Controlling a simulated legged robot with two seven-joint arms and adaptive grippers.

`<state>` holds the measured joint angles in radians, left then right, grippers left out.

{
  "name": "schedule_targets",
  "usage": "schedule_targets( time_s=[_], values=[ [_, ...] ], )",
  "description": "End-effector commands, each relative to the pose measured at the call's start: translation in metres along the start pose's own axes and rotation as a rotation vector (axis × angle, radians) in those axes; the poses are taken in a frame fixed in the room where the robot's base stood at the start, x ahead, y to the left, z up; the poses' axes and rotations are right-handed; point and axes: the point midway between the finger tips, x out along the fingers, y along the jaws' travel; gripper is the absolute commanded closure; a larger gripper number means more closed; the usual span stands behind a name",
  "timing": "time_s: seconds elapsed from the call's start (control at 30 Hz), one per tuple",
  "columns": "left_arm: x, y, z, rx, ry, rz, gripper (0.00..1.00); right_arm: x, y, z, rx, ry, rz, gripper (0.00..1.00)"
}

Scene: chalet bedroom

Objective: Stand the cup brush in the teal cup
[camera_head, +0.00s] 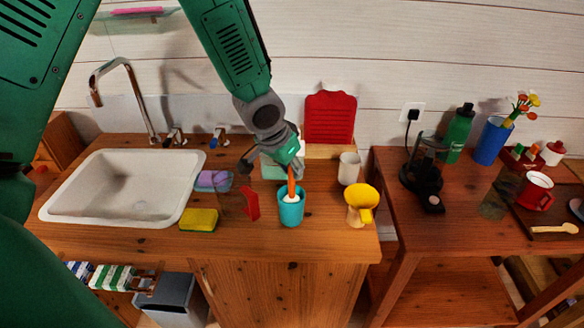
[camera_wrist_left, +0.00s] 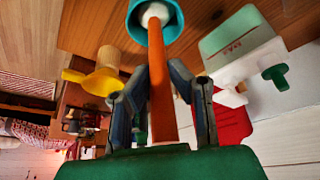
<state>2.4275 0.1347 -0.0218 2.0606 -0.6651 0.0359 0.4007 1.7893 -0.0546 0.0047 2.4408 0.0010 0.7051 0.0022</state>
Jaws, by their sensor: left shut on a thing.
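The teal cup (camera_head: 291,212) stands upright near the front of the wooden counter, right of the sink. The cup brush has an orange handle (camera_head: 291,184) and a white head (camera_head: 291,198). My left gripper (camera_head: 290,172) is shut on the handle above the cup and holds the brush about upright. The head is at the cup's mouth. In the left wrist view the handle (camera_wrist_left: 161,90) runs between the fingers, and the white head (camera_wrist_left: 155,14) lies within the rim of the teal cup (camera_wrist_left: 172,18). Whether it touches the bottom is hidden. My right gripper is out of view.
A red object (camera_head: 252,204) and a yellow sponge (camera_head: 199,220) are to the left, beside the sink (camera_head: 120,190). A red board (camera_head: 330,117) stands behind.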

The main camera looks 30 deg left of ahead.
Motion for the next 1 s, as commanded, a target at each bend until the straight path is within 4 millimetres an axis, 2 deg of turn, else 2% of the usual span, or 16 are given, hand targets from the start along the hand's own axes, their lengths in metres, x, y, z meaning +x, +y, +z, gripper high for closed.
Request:
schedule_targets(
  time_s=[0.33,0.37,0.4,0.77,0.87,1.0],
  values=[
    [0.002,0.0,0.001,0.0,0.0,0.0,1.0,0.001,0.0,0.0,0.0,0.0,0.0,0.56],
    [0.002,0.0,0.001,0.0,0.0,0.0,0.74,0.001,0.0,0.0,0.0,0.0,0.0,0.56],
    [0.002,0.0,0.001,0.0,0.0,0.0,0.6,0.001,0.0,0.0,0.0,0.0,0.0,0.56],
    [0.0,0.0,0.001,-0.001,0.0,0.0,0.6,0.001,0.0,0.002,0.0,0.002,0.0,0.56],
    [-0.01,0.0,0.0,-0.002,0.002,0.0,0.6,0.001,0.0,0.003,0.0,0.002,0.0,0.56],
    [-0.037,0.0,-0.001,-0.002,0.006,0.001,0.6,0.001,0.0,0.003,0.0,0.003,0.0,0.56]
  ],
)
